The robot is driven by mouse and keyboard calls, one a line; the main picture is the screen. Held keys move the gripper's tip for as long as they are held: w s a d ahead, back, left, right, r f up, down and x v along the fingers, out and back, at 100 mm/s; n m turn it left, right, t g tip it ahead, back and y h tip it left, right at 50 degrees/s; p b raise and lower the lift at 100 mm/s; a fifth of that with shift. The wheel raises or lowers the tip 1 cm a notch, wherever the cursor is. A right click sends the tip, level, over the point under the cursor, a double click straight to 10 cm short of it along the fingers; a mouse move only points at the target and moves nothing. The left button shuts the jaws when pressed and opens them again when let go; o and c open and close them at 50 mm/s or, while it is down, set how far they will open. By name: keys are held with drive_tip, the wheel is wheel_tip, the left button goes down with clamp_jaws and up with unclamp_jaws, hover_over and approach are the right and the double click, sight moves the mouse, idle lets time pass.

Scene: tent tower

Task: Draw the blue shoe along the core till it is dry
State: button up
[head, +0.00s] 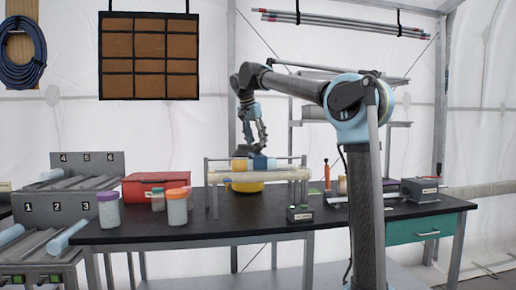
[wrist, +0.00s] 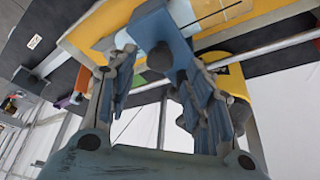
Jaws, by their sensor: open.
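The blue shoe (head: 260,162) sits on the pale core (head: 286,174), which lies level on a metal rack (head: 214,200) on the black bench. My gripper (head: 263,143) points down just above the shoe. In the wrist view its fingers (wrist: 160,75) are spread apart, with the blue shoe (wrist: 172,42) beyond and between their tips. I cannot tell whether either finger touches it. The core's pale surface (wrist: 212,10) shows at the top of the wrist view. Whether the core is wet does not show.
A yellow bowl (head: 245,186) stands under the rack. Lidded jars (head: 177,208) and a red box (head: 150,186) stand to the left. A small dark device (head: 299,214) sits at the front; a grey box (head: 420,190) is at the right.

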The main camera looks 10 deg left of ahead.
sight(257, 156)
drive_tip(key=shift+x, duration=1.55)
clamp_jaws()
